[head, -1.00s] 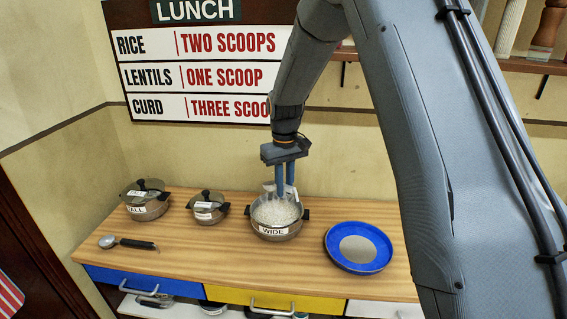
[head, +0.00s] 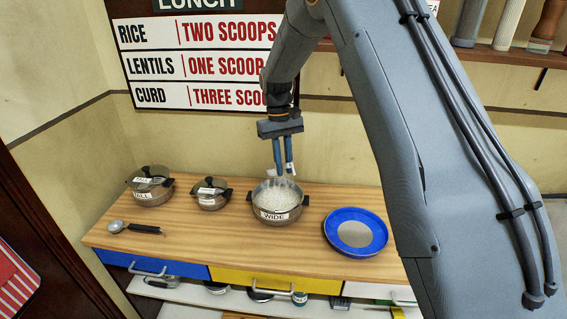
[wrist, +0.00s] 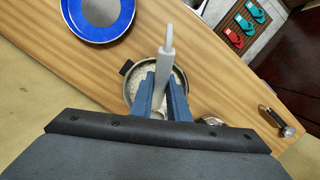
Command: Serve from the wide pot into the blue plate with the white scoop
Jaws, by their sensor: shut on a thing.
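The wide pot (head: 263,211) stands open on the counter, labelled WIDE, with white grainy food inside. My gripper (head: 283,172) is just above it, fingers pointing down. In the wrist view my gripper (wrist: 163,72) is shut on the white scoop (wrist: 168,45), whose handle rises between the blue fingers. The scoop's bowl is mostly hidden by the fingers, so I cannot tell whether it touches the food or how much it carries. The blue plate (head: 333,229) lies right of the pot, apart from it. It shows empty, with a grey centre, and is also in the wrist view (wrist: 75,32).
A pot labelled TALL (head: 150,190) and a small lidded pot (head: 210,196) stand left of the wide pot. A dark-handled ladle (head: 135,228) lies at the front left of the wooden counter (head: 200,232). The lunch board (head: 195,65) hangs behind.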

